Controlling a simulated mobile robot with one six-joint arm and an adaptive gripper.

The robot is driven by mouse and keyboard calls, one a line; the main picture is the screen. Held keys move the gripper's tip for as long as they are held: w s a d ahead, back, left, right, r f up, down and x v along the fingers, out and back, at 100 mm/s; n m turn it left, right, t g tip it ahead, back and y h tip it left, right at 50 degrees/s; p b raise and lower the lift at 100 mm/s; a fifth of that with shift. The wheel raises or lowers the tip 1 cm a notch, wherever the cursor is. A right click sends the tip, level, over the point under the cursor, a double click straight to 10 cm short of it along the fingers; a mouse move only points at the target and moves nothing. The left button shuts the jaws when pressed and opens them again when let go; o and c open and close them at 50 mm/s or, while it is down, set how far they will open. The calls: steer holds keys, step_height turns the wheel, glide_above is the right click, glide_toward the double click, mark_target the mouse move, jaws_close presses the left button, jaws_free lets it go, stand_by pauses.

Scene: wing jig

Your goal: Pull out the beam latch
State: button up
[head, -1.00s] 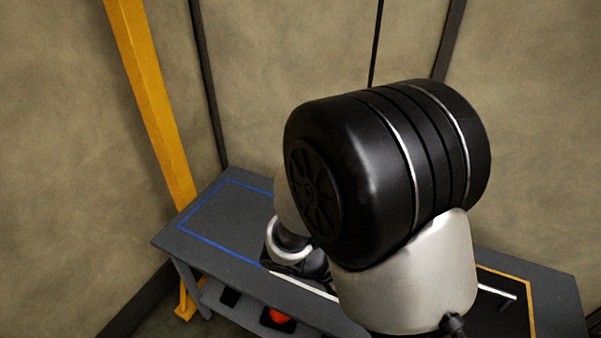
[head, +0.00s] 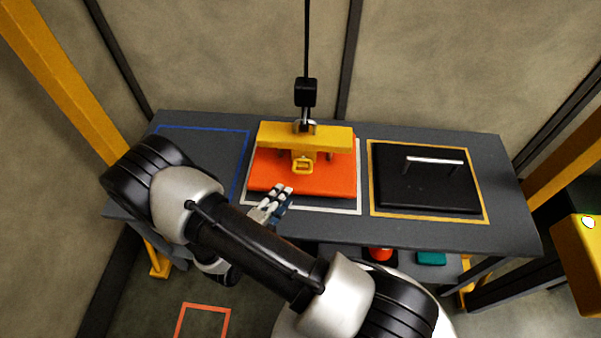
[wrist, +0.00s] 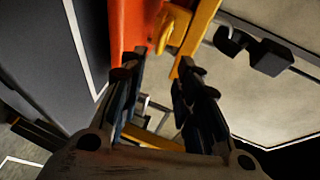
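The yellow beam (head: 280,136) lies across the orange panel (head: 270,178) on the bench. The beam latch (head: 302,167), a yellow loop handle, sits at the middle of the beam's front side. It also shows in the wrist view (wrist: 174,26), beyond my fingertips at the top. My gripper (head: 281,191) is in front of the panel, lower and left of the latch in the head view. In the wrist view my gripper (wrist: 160,72) has its two dark fingers apart, with nothing held between them. The latch looks clear of both fingers.
A black hoist block (head: 306,92) on a cable hangs at the beam's middle. A black plate (head: 430,185) with a silver handle lies right, inside a yellow outline. The blue-outlined area (head: 205,150) at left is partly behind my arm. A red object (head: 380,254) sits below the bench top.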

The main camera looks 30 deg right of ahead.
mark_target(302, 172)
steer(key=b+x, duration=0.2)
steer(key=x, duration=1.1)
steer(key=shift+w+d+f+b, duration=0.15)
steer(key=shift+b, duration=0.15)
steer(key=c, duration=0.7)
jaws_close()
steer(key=shift+f, duration=0.1)
